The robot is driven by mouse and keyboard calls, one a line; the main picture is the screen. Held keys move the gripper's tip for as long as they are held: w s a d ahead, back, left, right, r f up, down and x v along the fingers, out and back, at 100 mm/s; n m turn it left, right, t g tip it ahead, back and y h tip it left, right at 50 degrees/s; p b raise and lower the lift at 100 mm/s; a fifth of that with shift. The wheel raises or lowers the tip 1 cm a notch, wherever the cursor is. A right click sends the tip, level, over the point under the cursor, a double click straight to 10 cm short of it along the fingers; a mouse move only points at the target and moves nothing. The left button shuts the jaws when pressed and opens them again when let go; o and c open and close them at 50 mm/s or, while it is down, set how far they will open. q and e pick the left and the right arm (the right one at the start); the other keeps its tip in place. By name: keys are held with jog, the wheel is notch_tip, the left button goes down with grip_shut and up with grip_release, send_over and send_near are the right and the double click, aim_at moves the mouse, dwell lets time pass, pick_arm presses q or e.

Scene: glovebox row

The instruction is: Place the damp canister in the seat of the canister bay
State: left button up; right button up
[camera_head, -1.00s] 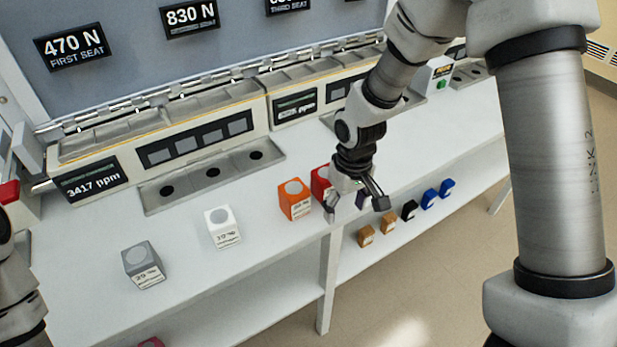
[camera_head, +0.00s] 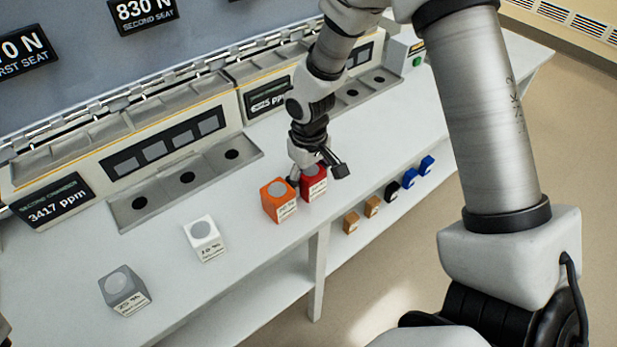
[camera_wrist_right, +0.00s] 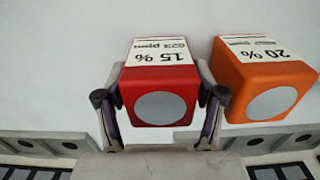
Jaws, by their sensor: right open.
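Four canisters stand in a row on the bench: grey (camera_head: 118,284), white (camera_head: 201,233), orange (camera_head: 277,198) and red (camera_head: 315,186). In the right wrist view the red canister (camera_wrist_right: 159,103) reads "15 %" and "623 ppm", and the orange one (camera_wrist_right: 265,98) reads "20 %". I cannot tell which is the damp one. My right gripper (camera_head: 316,170) is open over the red canister; in the wrist view its fingers (camera_wrist_right: 162,97) stand on either side of it. A seat plate (camera_head: 160,189) with three dark round seats lies behind the row.
The glovebox front has a "3417 ppm" display (camera_head: 56,203) and another display (camera_head: 268,102). A second seat plate (camera_head: 365,95) lies farther right. A lower shelf holds small brown, black and blue blocks (camera_head: 409,178). The bench between white and orange is clear.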

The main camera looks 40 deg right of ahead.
jog(key=shift+s+r, duration=0.1)
jog(key=shift+s, duration=0.15)
jog(key=c, duration=1.1)
